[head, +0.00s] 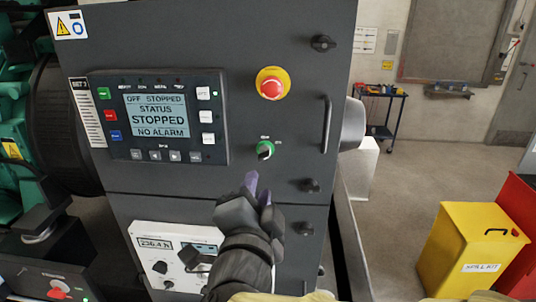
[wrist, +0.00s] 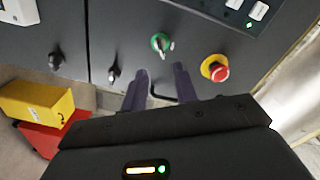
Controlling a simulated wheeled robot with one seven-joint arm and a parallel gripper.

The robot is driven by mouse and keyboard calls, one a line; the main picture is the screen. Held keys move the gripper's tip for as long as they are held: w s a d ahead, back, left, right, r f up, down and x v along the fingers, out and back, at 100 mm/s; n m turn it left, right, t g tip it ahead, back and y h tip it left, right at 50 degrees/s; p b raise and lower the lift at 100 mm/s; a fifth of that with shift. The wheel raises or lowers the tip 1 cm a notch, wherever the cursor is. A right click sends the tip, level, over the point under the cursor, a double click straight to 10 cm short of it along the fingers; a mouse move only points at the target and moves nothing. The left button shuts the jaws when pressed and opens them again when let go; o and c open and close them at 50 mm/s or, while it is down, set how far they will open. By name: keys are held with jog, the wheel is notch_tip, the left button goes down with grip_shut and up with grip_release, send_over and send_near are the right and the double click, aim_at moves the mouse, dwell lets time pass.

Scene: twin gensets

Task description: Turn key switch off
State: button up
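The key switch (head: 264,150) is a small green-ringed switch on the dark panel, below the emergency stop. It also shows in the wrist view (wrist: 161,44), with a light key or lever part in its middle, beyond my fingertips. My gripper (head: 257,188) is in front of the panel and a little below the switch. In the wrist view its two dark purple fingers (wrist: 160,77) are apart with nothing between them, so it is open and apart from the switch. The controller screen (head: 157,115) reads "OFF STOPPED", "STATUS STOPPED" and "NO ALARM".
The red emergency stop (head: 271,88) on a yellow base sits just above the switch. A vertical handle (head: 326,97) and black latches (head: 311,185) stick out at the panel's right. A yellow spill kit box (head: 470,248) stands at lower right.

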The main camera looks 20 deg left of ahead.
aim_at(263, 160)
jog(key=p+x, duration=0.2)
jog(key=x, duration=0.7)
jog(key=shift+w+p, duration=0.15)
jog(key=shift+p, duration=0.25)
jog(key=shift+f, duration=0.1)
jog(key=shift+c, duration=0.4)
grip_shut()
